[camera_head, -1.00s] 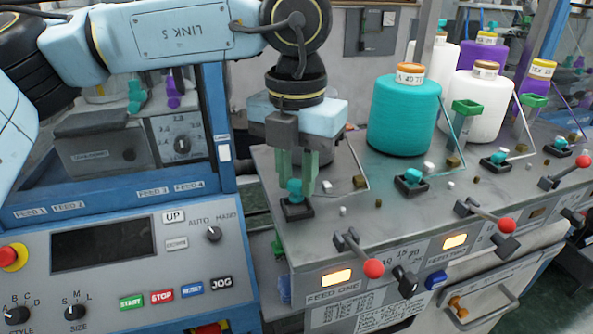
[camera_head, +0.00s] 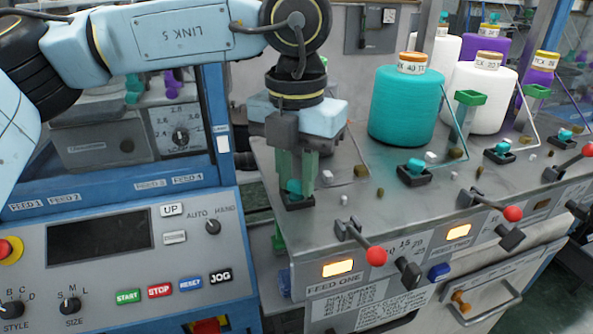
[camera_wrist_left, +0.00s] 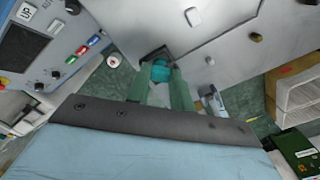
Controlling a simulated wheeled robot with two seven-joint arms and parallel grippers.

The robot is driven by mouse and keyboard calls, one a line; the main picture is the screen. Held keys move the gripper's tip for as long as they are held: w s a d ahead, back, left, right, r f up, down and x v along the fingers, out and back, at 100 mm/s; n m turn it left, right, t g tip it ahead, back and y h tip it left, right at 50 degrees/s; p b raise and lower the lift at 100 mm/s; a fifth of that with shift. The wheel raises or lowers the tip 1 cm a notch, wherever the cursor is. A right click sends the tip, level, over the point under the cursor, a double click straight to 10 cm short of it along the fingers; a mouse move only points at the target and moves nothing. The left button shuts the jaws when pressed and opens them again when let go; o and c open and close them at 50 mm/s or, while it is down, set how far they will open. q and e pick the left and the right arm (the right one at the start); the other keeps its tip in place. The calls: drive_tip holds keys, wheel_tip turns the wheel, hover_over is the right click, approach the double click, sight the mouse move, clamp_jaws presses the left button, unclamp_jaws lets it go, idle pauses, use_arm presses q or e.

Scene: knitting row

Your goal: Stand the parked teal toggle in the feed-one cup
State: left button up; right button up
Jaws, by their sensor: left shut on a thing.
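My left gripper (camera_head: 296,178) points down over the near left corner of the machine's grey top, its green fingers shut on a teal toggle (camera_head: 294,188). The toggle sits at a small black square cup (camera_head: 298,201) above the feed-one label. In the left wrist view the toggle (camera_wrist_left: 160,70) shows between the two fingertips, with the dark cup (camera_wrist_left: 156,54) just past it. The fingers hide part of the toggle, and I cannot tell whether it rests fully on the cup's floor. My right gripper is not in view.
A red-knobbed lever (camera_head: 376,256) stands in front of the cup. A large teal yarn cone (camera_head: 405,108) stands behind to the right. Another teal toggle stands in a black cup (camera_head: 414,178) further right. Small white and brown pegs dot the top. The control panel (camera_head: 120,250) lies left.

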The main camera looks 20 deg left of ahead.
use_arm(q)
drive_tip(key=o, duration=0.9)
drive_tip(key=shift+c, duration=0.2)
wheel_tip(320, 180, up, 13)
drive_tip(key=shift+r, duration=0.2)
